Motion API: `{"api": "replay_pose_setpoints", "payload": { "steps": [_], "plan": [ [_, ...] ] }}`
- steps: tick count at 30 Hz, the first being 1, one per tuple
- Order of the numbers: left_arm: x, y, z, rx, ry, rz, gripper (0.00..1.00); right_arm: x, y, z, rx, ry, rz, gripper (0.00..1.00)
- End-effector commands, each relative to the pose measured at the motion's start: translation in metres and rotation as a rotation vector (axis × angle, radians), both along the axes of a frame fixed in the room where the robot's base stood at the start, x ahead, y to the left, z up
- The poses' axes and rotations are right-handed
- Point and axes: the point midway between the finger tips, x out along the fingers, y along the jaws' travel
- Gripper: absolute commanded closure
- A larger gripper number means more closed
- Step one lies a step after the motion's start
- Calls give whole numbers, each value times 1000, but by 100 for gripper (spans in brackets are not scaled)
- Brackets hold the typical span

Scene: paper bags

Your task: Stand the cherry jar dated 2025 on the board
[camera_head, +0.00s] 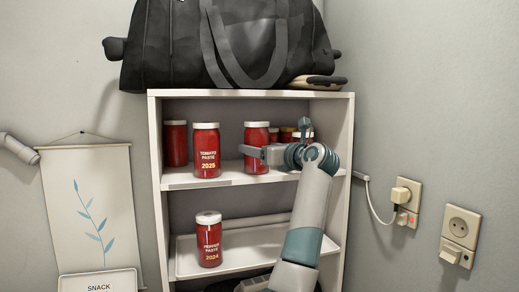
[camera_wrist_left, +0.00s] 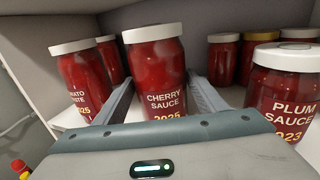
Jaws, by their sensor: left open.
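The cherry sauce jar (camera_wrist_left: 158,85), red with a white lid and marked 2025, stands upright on the upper shelf. In the head view the jar (camera_head: 256,138) is partly hidden by my gripper. My left gripper (camera_head: 272,140) is open, with one finger on each side of this jar; in the wrist view the gripper (camera_wrist_left: 161,82) reaches past it. I cannot tell whether the fingers touch the glass. A white panel marked SNACK (camera_head: 98,286) shows at the lower left; I cannot tell whether it is the board. My right gripper is not in view.
A tomato paste jar (camera_head: 207,150) stands left of the cherry jar, a plum sauce jar (camera_wrist_left: 284,95) right of it, and more jars behind. A pepper paste jar (camera_head: 209,240) stands on the lower tray (camera_head: 262,258). A black bag (camera_head: 215,45) sits on top.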

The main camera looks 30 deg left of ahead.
Motion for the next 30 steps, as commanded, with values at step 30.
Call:
{"api": "replay_pose_setpoints", "payload": {
  "steps": [30],
  "plan": [
    [0, -3, -4, -4, 4, -1, 11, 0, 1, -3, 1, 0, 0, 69]
  ]
}}
